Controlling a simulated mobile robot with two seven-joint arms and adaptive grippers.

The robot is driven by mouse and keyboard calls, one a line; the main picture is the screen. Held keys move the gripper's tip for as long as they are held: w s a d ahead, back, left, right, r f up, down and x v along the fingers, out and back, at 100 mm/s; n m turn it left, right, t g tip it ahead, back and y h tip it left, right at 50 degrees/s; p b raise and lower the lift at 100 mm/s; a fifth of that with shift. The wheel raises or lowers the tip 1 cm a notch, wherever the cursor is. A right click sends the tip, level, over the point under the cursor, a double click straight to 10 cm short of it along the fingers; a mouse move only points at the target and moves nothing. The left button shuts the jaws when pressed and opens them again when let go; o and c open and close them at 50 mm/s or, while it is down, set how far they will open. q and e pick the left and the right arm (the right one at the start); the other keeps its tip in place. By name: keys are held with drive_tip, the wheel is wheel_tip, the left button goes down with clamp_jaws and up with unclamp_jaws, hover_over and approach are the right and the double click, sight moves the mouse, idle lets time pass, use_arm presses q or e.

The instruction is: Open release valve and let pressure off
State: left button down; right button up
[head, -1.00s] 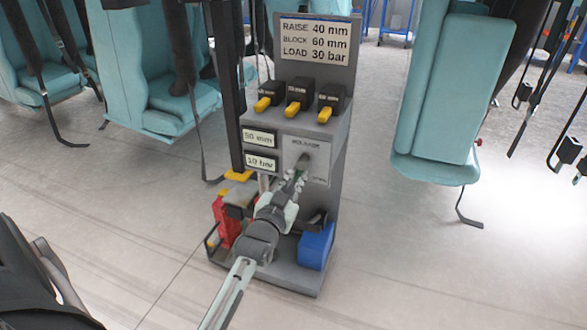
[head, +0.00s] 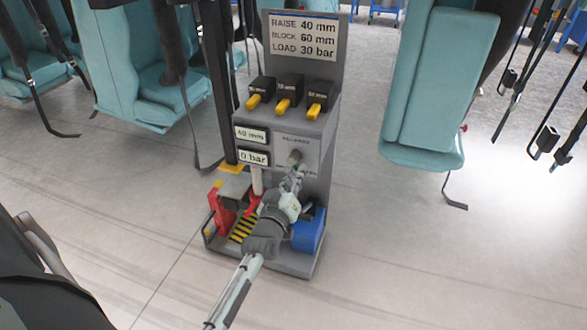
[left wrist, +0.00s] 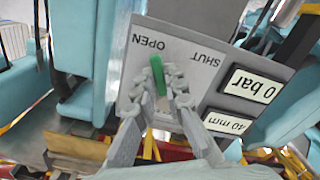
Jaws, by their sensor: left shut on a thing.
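The release valve is a green lever (left wrist: 157,75) on a grey panel marked OPEN and SHUT, seen rotated in the left wrist view. The lever's end points toward the OPEN label. My left gripper (left wrist: 164,90) is shut on the lever, with one finger on each side. In the head view my left gripper (head: 296,170) reaches up from below to the panel (head: 311,148) and hides most of the lever. The lower readout (head: 253,158) shows 0 bar. The upper readout (left wrist: 228,122) looks like 40 mm in the wrist view. My right gripper is not in view.
The grey stand carries a sign (head: 301,36) and several yellow-handled levers (head: 283,104). A red jack part (head: 222,212) and a blue box (head: 309,235) sit on its base. Teal seats (head: 425,90) hang on both sides.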

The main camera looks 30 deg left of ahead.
use_arm(q)
drive_tip(key=shift+w+d+r+n+p, duration=0.1)
drive_tip(key=shift+r+n+p, duration=0.1)
drive_tip(key=shift+n, duration=0.35)
drive_tip(key=shift+s+d+r+n+p, duration=0.15)
drive_tip(key=shift+n+p, duration=0.1)
drive_tip(key=shift+n, duration=0.35)
drive_tip(key=shift+w+d+r+n+p, duration=0.1)
drive_tip(key=shift+w+n+p, duration=0.1)
drive_tip(key=shift+n, duration=0.35)
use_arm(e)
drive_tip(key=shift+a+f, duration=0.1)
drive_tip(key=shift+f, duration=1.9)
use_arm(q)
drive_tip(key=c, duration=1.6)
unclamp_jaws()
drive_tip(key=shift+f, duration=0.1)
drive_tip(key=shift+s, duration=0.2)
drive_tip(key=v, duration=1.1)
drive_tip(key=shift+s+d, duration=0.1)
drive_tip(key=shift+s, duration=0.25)
